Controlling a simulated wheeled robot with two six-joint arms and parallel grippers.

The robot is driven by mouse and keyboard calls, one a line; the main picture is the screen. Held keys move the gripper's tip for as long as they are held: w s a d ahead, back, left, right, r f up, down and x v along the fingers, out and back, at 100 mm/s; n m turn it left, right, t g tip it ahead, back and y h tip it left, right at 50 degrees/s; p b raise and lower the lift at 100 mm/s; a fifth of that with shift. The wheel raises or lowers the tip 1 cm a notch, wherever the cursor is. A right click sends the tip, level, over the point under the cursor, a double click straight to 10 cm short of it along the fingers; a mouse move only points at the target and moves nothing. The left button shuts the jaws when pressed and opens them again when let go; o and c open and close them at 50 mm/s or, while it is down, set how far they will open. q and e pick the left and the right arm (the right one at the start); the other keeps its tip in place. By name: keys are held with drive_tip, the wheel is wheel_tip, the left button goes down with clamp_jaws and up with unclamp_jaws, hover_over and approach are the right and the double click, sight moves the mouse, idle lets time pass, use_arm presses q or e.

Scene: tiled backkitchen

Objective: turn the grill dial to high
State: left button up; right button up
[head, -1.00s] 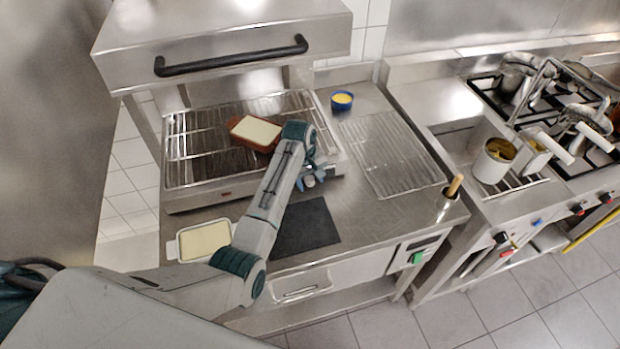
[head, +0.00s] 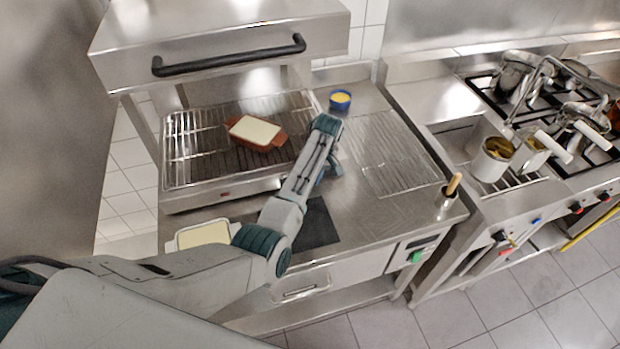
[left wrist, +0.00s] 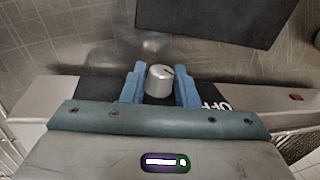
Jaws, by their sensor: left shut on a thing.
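The grill dial (left wrist: 158,80) is a round silver knob with a dark mark on its face, in the left wrist view. It sits between the two blue fingers of my left gripper (left wrist: 159,86), which is shut on it. White "OFF" lettering (left wrist: 213,103) shows on the black panel right of the dial. In the head view my left arm reaches to the right front corner of the grill (head: 185,200); the dial is hidden behind my wrist there. My right gripper is not in view.
A brown dish (head: 258,143) with pale filling stands on the grill rack. A black handle (head: 230,58) fronts the hood above. A white dish (head: 178,240) and a dark mat (head: 318,228) lie on the counter in front. A blue bowl (head: 340,101) stands behind.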

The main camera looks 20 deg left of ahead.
use_arm(q)
drive_tip(key=o, duration=1)
drive_tip(key=shift+r, duration=0.1)
drive_tip(key=b+v, duration=0.1)
drive_tip(key=v, duration=0.9)
drive_tip(key=shift+d+r, duration=0.15)
drive_tip(key=shift+r, duration=0.2)
drive_tip(key=shift+w, duration=0.1)
